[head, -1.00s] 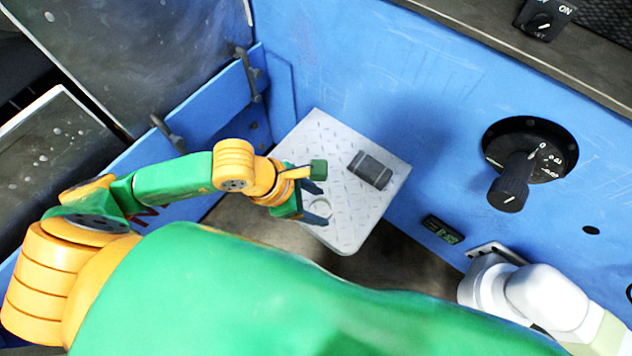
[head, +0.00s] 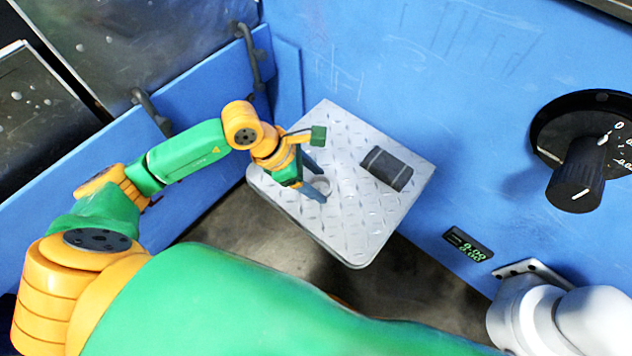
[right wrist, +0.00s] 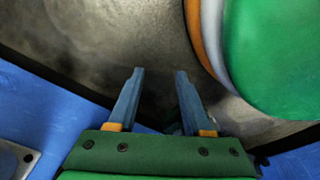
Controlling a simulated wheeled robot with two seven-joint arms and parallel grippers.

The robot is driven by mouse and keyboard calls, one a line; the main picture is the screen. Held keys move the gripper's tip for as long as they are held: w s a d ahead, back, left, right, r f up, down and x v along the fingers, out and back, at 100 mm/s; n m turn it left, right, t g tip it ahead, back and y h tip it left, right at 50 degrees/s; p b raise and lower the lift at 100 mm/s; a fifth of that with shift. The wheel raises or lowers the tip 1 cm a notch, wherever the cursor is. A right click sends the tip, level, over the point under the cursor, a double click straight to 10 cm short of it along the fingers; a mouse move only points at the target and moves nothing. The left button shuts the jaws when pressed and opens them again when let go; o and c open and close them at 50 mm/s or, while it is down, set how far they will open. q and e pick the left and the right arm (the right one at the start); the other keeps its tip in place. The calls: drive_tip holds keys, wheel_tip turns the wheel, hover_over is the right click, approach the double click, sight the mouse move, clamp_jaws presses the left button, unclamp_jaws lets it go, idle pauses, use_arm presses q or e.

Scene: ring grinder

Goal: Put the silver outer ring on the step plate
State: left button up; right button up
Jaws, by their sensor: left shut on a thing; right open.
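The silver outer ring (head: 322,184) is a small pale ring in the head view, between the two dark fingers of my left gripper (head: 320,186). The gripper is shut on it, and the fingers partly hide it. The step plate (head: 355,225) is a light grey square with a raised tread pattern. The ring and fingers appear over its left part; I cannot tell whether the ring touches the plate. My right gripper (right wrist: 159,75) is open and empty in the right wrist view, with bare dark floor beyond its fingertips.
A dark grey block (head: 386,169) lies on the plate, right of the ring. A blue wall (head: 460,90) with a black dial (head: 580,170) and a small display (head: 468,245) stands behind and right. A blue panel with dark handles (head: 150,110) stands left. The plate's front part is clear.

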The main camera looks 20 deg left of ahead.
use_arm(q)
drive_tip(key=shift+f, duration=0.1)
clamp_jaws()
drive_tip(key=o, duration=1.5)
unclamp_jaws()
drive_tip(key=shift+c, duration=0.2)
drive_tip(key=shift+a+r, duration=0.15)
drive_tip(key=shift+r, duration=0.2)
drive_tip(key=p+v, duration=0.2)
drive_tip(key=v, duration=0.9)
use_arm(e)
drive_tip(key=shift+s+d+r, duration=0.25)
drive_tip(key=shift+s+d, duration=0.2)
drive_tip(key=shift+s, duration=0.1)
drive_tip(key=shift+s+d+r, duration=0.2)
drive_tip(key=shift+s+d, duration=0.25)
drive_tip(key=shift+s, duration=0.1)
use_arm(q)
drive_tip(key=shift+s+r, duration=0.1)
